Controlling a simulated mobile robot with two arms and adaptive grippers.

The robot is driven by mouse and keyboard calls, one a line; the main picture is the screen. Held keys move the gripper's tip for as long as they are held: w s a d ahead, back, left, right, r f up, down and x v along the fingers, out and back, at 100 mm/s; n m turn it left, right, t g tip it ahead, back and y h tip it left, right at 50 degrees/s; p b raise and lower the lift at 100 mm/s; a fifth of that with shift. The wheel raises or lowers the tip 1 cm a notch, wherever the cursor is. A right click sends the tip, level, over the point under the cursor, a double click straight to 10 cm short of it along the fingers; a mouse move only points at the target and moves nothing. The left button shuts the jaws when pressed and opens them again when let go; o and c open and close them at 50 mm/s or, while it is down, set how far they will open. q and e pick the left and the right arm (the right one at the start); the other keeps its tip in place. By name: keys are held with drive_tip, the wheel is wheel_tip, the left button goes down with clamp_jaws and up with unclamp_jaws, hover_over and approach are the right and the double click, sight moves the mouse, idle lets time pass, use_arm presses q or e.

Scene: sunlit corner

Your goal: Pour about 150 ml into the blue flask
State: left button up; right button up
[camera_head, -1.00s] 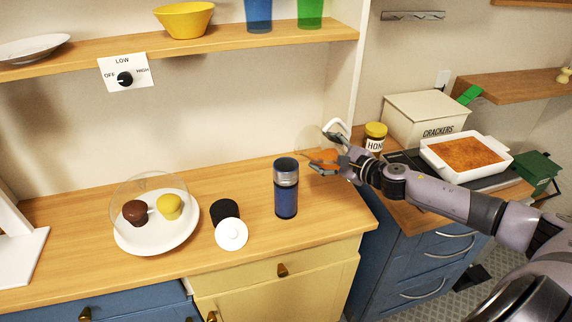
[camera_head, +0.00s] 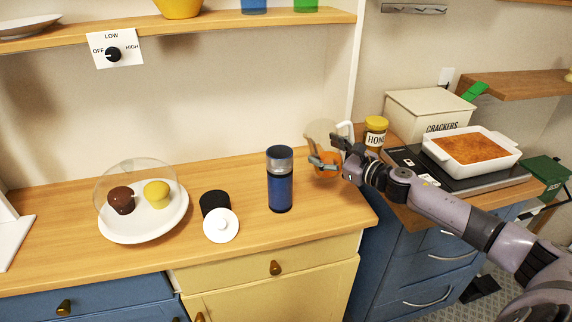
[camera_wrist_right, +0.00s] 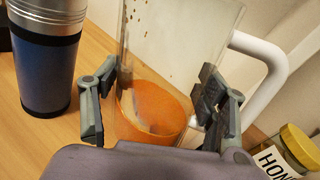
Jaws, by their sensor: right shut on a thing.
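The blue flask (camera_head: 279,185) stands upright on the wooden counter, with a silver collar and a dark top. It also shows at the left of the right wrist view (camera_wrist_right: 45,70). My right gripper (camera_head: 330,160) is shut on a clear jug (camera_head: 322,135) with a white handle and orange liquid low inside. The jug is to the right of the flask, apart from it. In the right wrist view, the gripper's fingers (camera_wrist_right: 155,105) press on both sides of the jug (camera_wrist_right: 175,40), which looks roughly upright. My left gripper is out of view.
A black cylinder (camera_head: 214,203) with a white round piece (camera_head: 221,226) in front is left of the flask. Further left is a white plate (camera_head: 140,232) with two muffins and a clear dome. A honey jar (camera_head: 375,132), crackers box (camera_head: 428,112) and baking dish (camera_head: 470,147) are at right.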

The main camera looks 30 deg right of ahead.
drive_tip(key=m+b, duration=0.1)
drive_tip(key=f+m+b, duration=0.1)
drive_tip(key=shift+d+f+t+b, duration=0.25)
drive_tip(key=shift+d+t+b, duration=0.05)
drive_tip(key=shift+d+t, duration=0.1)
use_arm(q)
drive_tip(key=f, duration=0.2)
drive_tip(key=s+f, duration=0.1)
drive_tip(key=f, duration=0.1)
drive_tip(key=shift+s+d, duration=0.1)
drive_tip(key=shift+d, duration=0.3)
use_arm(e)
drive_tip(key=shift+m, duration=0.3)
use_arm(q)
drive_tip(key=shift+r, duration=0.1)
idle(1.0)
